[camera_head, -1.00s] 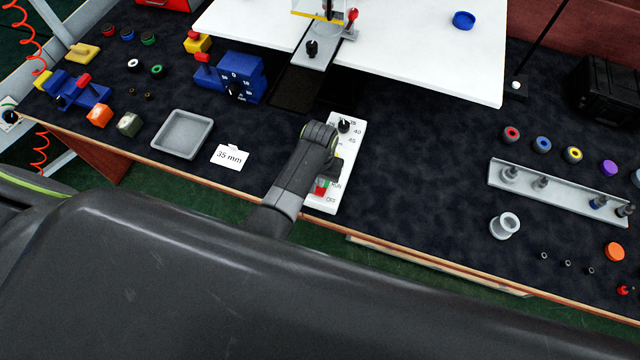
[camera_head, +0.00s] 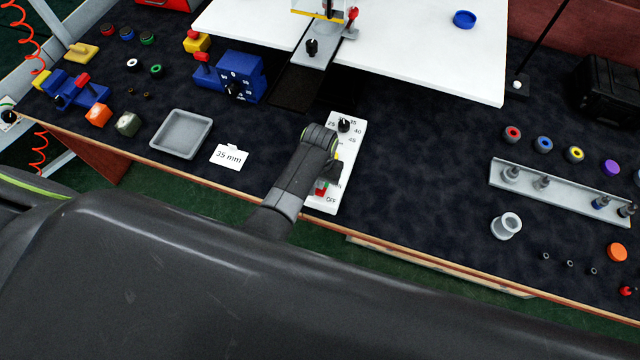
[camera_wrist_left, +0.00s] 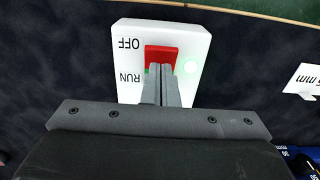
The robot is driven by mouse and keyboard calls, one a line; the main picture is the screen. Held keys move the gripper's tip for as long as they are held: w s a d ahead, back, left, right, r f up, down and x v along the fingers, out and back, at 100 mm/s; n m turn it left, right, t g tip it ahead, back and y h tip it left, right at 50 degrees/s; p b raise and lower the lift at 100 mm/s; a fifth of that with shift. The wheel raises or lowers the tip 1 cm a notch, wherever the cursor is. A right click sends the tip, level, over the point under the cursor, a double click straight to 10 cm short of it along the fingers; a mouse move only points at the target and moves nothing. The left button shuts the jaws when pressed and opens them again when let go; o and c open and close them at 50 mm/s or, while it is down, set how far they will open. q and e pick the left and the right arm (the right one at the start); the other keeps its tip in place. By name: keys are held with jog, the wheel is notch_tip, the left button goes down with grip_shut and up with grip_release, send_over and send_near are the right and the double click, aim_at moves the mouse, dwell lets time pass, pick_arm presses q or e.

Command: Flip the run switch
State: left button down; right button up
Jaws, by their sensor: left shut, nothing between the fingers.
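The run switch is a red rocker (camera_wrist_left: 162,53) on a white control panel (camera_wrist_left: 122,68), between the printed words OFF and RUN. In the head view the panel (camera_head: 352,150) lies at the table's front edge, and a bit of the red switch (camera_head: 321,188) shows beside my left gripper. My left gripper (camera_wrist_left: 161,70) is shut and empty. Its fingertips are at the RUN-side edge of the rocker; I cannot tell whether they press on it. A pale green light (camera_wrist_left: 191,66) shows beside the rocker. My right gripper is not in view.
The panel's black knob (camera_head: 344,125) stands just beyond my left gripper. A "35 mm" card (camera_head: 229,157) and a grey tray (camera_head: 181,134) lie to the left. A blue device (camera_head: 238,78) stands behind them.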

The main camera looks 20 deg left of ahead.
pick_arm(q)
jog(key=shift+f+b, duration=0.45)
jog(key=shift+f, duration=0.35)
jog(key=shift+r, duration=0.1)
notch_tip(320, 180, up, 3)
jog(key=p, duration=0.3)
jog(key=shift+r+p, duration=0.4)
jog(key=shift+r, duration=1.55)
